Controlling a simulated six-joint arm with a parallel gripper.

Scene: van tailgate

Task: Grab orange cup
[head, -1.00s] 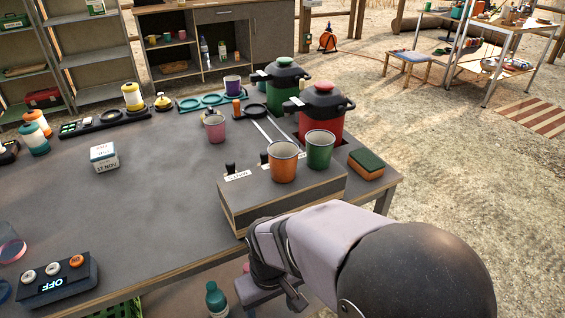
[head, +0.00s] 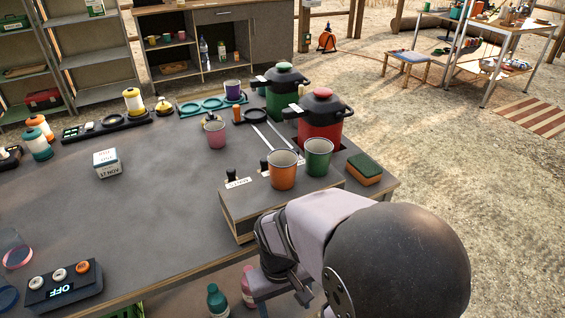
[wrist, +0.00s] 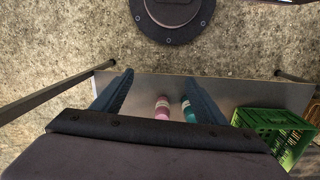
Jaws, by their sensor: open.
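The orange cup (head: 283,170) stands upright on the front part of a low grey box (head: 262,200) on the table, just left of a green cup (head: 318,157). My gripper (head: 290,290) is in front of the box, below the table's top edge, apart from the orange cup and lower than it. In the wrist view my gripper (wrist: 163,88) has its two fingers wide apart with nothing between them on hand. That view looks down at the lower shelf and the ground; the orange cup is not in it.
Beside the green cup lies a sponge (head: 364,169). Behind stand a red pot (head: 320,125) and a green pot (head: 281,100). Two bottles stand on the lower shelf (wrist: 230,95) near a green crate (wrist: 270,128). The table's middle is clear.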

